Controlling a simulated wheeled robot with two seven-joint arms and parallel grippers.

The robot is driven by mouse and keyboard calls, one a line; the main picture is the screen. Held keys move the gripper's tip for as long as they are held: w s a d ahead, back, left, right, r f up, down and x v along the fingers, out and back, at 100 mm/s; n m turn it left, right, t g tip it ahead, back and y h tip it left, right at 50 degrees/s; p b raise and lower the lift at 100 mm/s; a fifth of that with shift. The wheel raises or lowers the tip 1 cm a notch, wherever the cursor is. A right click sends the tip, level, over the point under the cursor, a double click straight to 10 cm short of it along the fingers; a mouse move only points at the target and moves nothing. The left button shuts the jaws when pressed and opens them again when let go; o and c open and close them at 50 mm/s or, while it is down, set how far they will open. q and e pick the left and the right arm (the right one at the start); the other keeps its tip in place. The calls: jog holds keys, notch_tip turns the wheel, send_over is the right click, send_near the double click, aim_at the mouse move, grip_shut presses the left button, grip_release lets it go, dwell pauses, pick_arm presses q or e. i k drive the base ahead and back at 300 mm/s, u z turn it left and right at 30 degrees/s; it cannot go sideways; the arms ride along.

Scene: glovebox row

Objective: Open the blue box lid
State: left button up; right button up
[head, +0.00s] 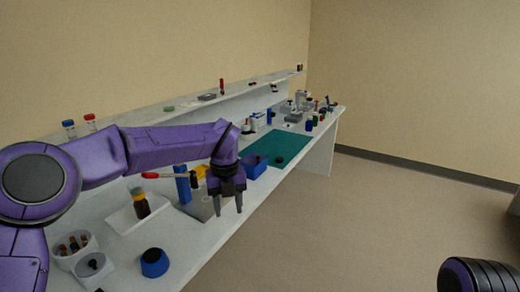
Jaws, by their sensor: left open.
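A blue box (254,167) sits on the white bench, at the near edge of a dark green mat. It is small in view, and I cannot tell how its lid stands. My left gripper (228,206) hangs fingers down above the bench's front part, nearer to me than the blue box and to its left in the picture. Its two dark fingers are apart with nothing between them. It is not touching the blue box. My right gripper is out of view; only part of my right arm shows at the bottom right corner.
A grey plate (203,210) lies beneath the gripper. A brown bottle (141,204), a hammer with a red handle (160,175), a blue upright block (183,188) and white cups (75,249) stand nearby. The green mat (285,145) is mostly clear. Open floor lies right of the bench.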

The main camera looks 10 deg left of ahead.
aim_at(250, 160)
jog(key=u, duration=0.05)
jog(key=i, duration=1.7)
jog(key=z, duration=0.05)
